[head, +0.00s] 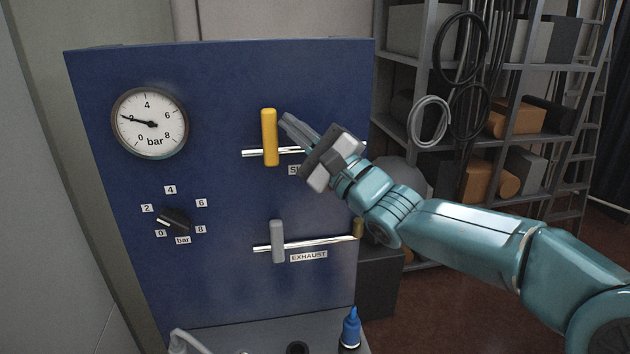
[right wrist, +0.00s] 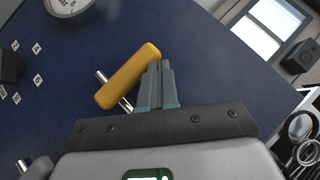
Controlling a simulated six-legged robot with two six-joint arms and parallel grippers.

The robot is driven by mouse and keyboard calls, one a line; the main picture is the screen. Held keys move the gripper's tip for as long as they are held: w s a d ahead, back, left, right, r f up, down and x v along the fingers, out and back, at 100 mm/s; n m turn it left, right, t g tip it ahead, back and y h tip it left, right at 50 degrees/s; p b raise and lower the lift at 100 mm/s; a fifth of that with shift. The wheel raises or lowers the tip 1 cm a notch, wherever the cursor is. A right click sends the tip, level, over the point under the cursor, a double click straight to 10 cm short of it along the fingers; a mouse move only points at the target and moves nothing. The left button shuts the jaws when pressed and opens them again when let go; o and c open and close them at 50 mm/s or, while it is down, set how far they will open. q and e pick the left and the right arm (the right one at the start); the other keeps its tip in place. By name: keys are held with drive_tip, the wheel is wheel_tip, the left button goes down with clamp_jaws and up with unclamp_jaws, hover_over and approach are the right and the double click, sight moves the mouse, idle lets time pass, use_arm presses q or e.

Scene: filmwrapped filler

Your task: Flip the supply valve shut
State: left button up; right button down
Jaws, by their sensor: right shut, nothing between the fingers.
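The supply valve's yellow handle (head: 269,137) stands upright across a horizontal chrome pipe on the blue panel (head: 220,200). Its label below is partly hidden by my right gripper. My right gripper (head: 285,119) is shut and empty, with its fingertips just right of the handle's upper part. In the right wrist view the yellow handle (right wrist: 128,76) lies just left of the shut fingers (right wrist: 158,68). I cannot tell whether they touch it. My left gripper is not in view.
Below is a grey exhaust valve handle (head: 277,241), also upright across its pipe. A pressure gauge (head: 150,122) reads about 2 bar, above a black knob (head: 175,221). A blue bottle (head: 351,328) stands on the ledge at the panel's foot. Shelves (head: 480,110) stand behind my right arm.

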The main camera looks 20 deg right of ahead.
drive_tip(key=b+v, duration=0.5)
drive_tip(key=v, duration=1.1)
drive_tip(key=shift+b, duration=0.3)
drive_tip(key=shift+s, duration=0.1)
drive_tip(key=shift+f, duration=0.1)
